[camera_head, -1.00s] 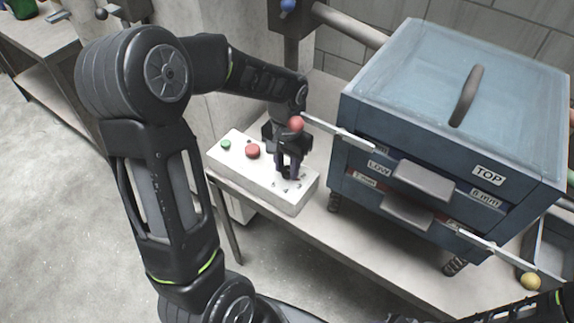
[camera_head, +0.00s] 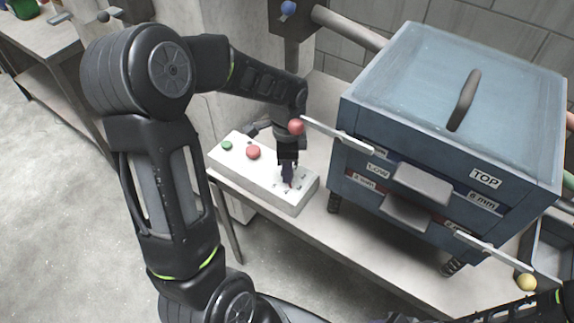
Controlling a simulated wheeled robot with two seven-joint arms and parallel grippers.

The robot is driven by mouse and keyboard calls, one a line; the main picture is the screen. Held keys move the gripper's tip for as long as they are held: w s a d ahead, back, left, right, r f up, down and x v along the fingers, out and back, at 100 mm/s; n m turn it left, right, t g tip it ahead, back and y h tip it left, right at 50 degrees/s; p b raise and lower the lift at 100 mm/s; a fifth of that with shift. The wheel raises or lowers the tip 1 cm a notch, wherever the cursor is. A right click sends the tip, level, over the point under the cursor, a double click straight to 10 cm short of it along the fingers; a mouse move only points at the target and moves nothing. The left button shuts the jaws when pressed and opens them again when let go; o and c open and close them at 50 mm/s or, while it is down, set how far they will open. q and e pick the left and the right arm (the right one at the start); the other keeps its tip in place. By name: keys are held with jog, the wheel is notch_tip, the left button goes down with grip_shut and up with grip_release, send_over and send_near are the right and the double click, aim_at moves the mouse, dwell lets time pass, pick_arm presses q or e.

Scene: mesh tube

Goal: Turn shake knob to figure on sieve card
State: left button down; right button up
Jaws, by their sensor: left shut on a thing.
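The white control box (camera_head: 232,160) sits on the bench left of the sieve machine. It carries a green button (camera_head: 227,146), a red button (camera_head: 253,152) and a shake knob at its right end with dial marks around it. My left gripper (camera_head: 287,178) points down over that end and is shut on the knob, which the fingers mostly hide. The dial figures are too small to read. No sieve card can be made out. My right gripper is not clearly in view; only a dark part of my right arm shows at the bottom right.
The blue sieve machine (camera_head: 440,75) stands close to the right, with labels TOP, LOW and 8 mm. A red-ended lever (camera_head: 335,134) reaches out beside my left wrist. A yellow-ended lever (camera_head: 495,250) is lower right. The bench front (camera_head: 340,240) is clear.

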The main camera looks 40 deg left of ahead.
pick_arm(q)
jog(key=shift+w+m+p, duration=0.1)
jog(key=shift+m+p, duration=0.25)
jog(key=shift+m, duration=1.65)
jog(key=c, duration=1.1)
grip_release()
jog(key=shift+o, duration=0.2)
notch_tip(320, 180, up, 8)
jog(key=shift+f, duration=0.1)
